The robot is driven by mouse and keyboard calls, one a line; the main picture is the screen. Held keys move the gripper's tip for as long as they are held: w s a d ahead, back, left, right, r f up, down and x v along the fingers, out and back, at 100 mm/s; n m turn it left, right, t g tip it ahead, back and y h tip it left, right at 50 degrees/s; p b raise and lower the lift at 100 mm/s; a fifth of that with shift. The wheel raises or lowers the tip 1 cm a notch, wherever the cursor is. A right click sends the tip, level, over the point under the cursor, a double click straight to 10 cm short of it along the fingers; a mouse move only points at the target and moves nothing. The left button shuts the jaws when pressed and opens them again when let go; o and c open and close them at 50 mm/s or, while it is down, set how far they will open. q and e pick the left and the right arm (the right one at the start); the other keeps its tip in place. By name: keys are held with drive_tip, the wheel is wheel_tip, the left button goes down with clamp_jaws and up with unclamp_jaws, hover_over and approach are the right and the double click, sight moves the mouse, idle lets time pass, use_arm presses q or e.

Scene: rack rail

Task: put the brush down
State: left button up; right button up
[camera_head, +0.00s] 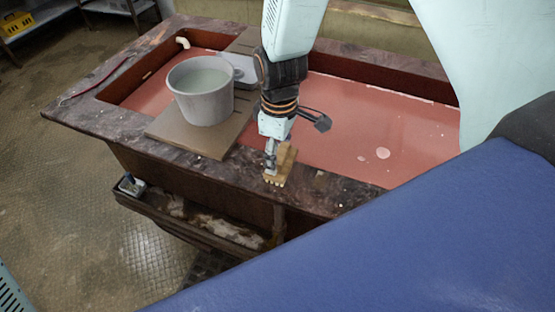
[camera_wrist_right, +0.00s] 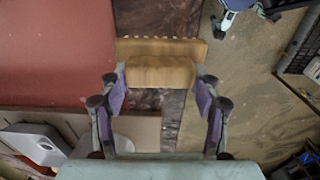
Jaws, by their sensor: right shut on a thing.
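The brush (camera_head: 282,166) is a tan wooden block with a row of pale bristle tufts along its lower edge. My right gripper (camera_head: 271,160) is shut on it and holds it over the dark front rim (camera_head: 325,196) of the red-lined trough. I cannot tell whether the bristles touch the rim. In the right wrist view the brush (camera_wrist_right: 160,70) lies crosswise between the two fingers of the right gripper (camera_wrist_right: 160,82), with the dark rim behind it.
A grey bucket (camera_head: 203,104) stands on a brown board (camera_head: 190,135) across the trough, left of the brush. A pale tray (camera_head: 238,68) is behind it. A narrow ledge (camera_head: 200,226) runs below the rim, with a small item (camera_head: 131,186) at its left end. The rim to the right looks bare.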

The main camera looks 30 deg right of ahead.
sight(280, 151)
drive_tip(key=f, duration=0.3)
drive_tip(key=shift+s+f, duration=0.1)
drive_tip(key=shift+s, duration=0.15)
drive_tip(key=shift+w+d+f, duration=0.1)
drive_tip(key=shift+w+f, duration=0.05)
drive_tip(key=shift+w, duration=0.1)
drive_tip(key=shift+f, duration=0.15)
drive_tip(key=o, duration=1.6)
drive_tip(key=shift+s, duration=0.15)
drive_tip(key=shift+o, duration=0.8)
wheel_tip(280, 151, up, 12)
drive_tip(key=shift+r, duration=0.2)
